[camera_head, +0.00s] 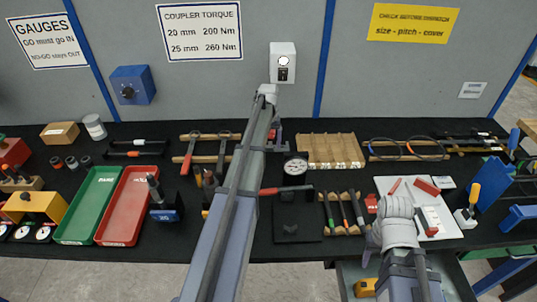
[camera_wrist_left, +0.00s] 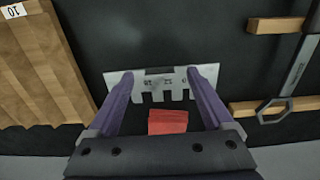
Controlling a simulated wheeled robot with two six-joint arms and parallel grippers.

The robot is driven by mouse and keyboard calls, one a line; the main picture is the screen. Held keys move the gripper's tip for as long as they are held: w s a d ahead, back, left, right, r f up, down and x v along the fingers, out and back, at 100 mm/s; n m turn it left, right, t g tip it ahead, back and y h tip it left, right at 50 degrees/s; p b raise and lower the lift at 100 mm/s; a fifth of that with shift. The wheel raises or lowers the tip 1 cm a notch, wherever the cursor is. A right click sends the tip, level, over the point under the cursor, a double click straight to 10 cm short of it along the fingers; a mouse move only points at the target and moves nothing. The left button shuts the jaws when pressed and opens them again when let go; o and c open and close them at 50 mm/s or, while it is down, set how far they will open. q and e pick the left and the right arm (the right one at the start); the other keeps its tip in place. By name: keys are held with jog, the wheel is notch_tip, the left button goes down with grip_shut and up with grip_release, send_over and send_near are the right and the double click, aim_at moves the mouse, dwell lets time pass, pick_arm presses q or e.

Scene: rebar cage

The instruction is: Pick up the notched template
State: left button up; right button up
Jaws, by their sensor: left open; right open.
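The notched template (camera_wrist_left: 152,78) is a flat silver plate with teeth along one edge and small markings. It lies on the dark bench top in the left wrist view. My left gripper (camera_wrist_left: 159,74) is open, its two purple fingers over the plate near its two ends, with no clear grip on it. A red block (camera_wrist_left: 168,121) shows between the fingers beside the teeth; I cannot tell whether it joins the plate. In the head view my left gripper (camera_head: 275,135) is mostly hidden by its own arm, and I cannot make out the template there. My right gripper's fingers are hidden.
A grooved wooden board (camera_head: 335,150) lies on one side of the left gripper, a wooden rack with wrenches (camera_head: 205,147) on the other. A dial gauge (camera_head: 295,165) stands in front. Green (camera_head: 86,206) and red (camera_head: 127,207) trays are further left. A grey wall rises behind.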

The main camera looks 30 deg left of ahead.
pick_arm(q)
jog(key=shift+f, duration=0.65)
jog(key=shift+r, duration=0.1)
grip_shut()
